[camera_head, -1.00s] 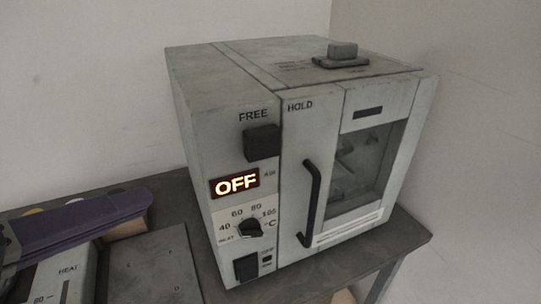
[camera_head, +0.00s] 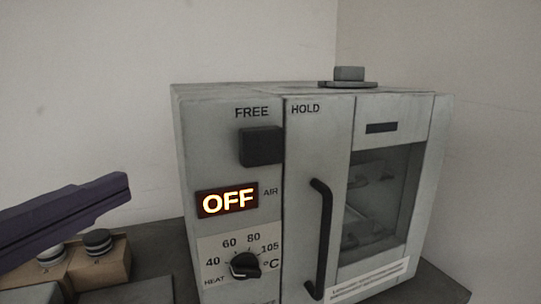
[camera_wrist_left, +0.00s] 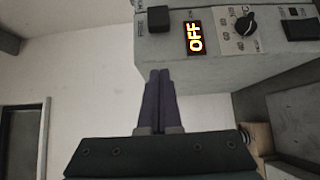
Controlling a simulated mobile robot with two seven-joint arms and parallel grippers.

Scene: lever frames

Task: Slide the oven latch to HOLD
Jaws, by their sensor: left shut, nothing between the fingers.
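The oven (camera_head: 227,125) is a pale grey box with a dark display reading OFF (camera_head: 227,201). Its latch (camera_head: 261,146) is a black block under the word FREE, left of the seam beside the word HOLD. The latch also shows at the top of the left wrist view (camera_wrist_left: 159,18). My left gripper (camera_head: 128,187) has purple fingers, pressed together and empty. It is left of the oven, lower than the latch in the head view, with a gap to the oven. Its fingertips also show in the left wrist view (camera_wrist_left: 160,74). My right gripper is in neither view.
The oven door has a black upright handle (camera_head: 319,240) and a window. A temperature knob (camera_head: 245,266) sits below the display. A wall is behind.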

